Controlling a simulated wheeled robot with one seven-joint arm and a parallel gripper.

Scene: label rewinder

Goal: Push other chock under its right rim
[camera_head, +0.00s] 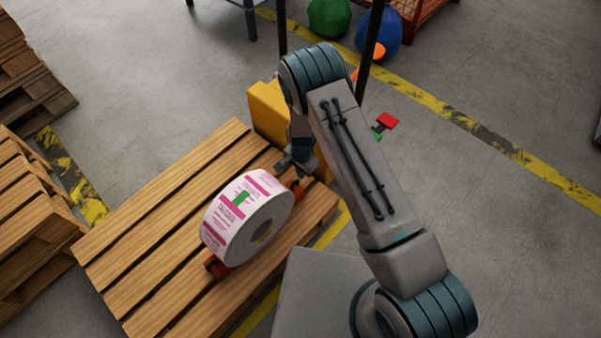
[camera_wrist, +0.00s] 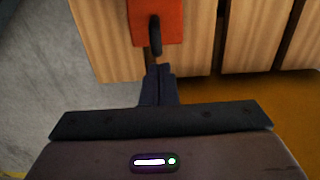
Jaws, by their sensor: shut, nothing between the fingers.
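A large white and pink label roll (camera_head: 240,222) stands on its edge on the wooden pallet (camera_head: 150,215). One orange-red chock (camera_head: 216,268) sits at the roll's lower left. The other orange-red chock (camera_head: 297,186) is at its right side, partly hidden by my arm. My gripper (camera_head: 292,166) is low over the pallet's right end, close to this chock. In the wrist view my gripper (camera_wrist: 157,72) is shut and empty. Its tips are at the dark handle of the orange chock (camera_wrist: 170,22); I cannot tell whether they touch. The roll is outside the wrist view.
A yellow block-like body (camera_head: 267,112) stands at the pallet's far right end, near my arm. Dark upright posts rise behind it. Stacked pallets (camera_head: 25,225) stand at the left. Open grey floor (camera_head: 180,60) lies behind the pallet.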

